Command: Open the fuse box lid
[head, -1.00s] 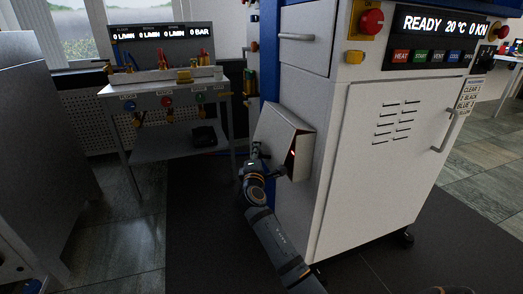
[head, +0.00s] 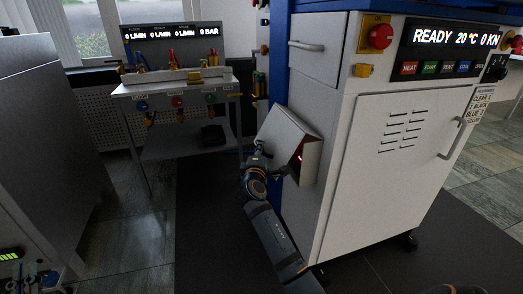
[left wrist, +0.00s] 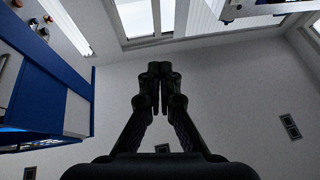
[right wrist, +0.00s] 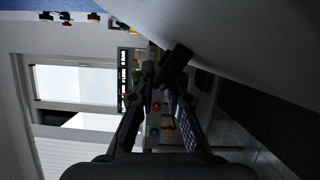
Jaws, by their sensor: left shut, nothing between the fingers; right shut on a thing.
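The grey fuse box (head: 312,160) is on the left side of the white press cabinet. Its lid (head: 284,132) stands partly open, tilted away from the box, and a red light shows in the dark gap on the right. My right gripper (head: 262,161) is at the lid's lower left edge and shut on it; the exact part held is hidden. In the right wrist view the fingertips (right wrist: 162,68) are close beside the pale lid surface (right wrist: 240,45). My left gripper (left wrist: 160,75) is shut and empty, apart from the lid, before a plain wall.
The press cabinet (head: 380,190) with its lit panel (head: 452,37) stands right of the box. A bench with gauges (head: 175,85) stands behind to the left. A grey cabinet (head: 45,150) stands at far left. The floor between is clear.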

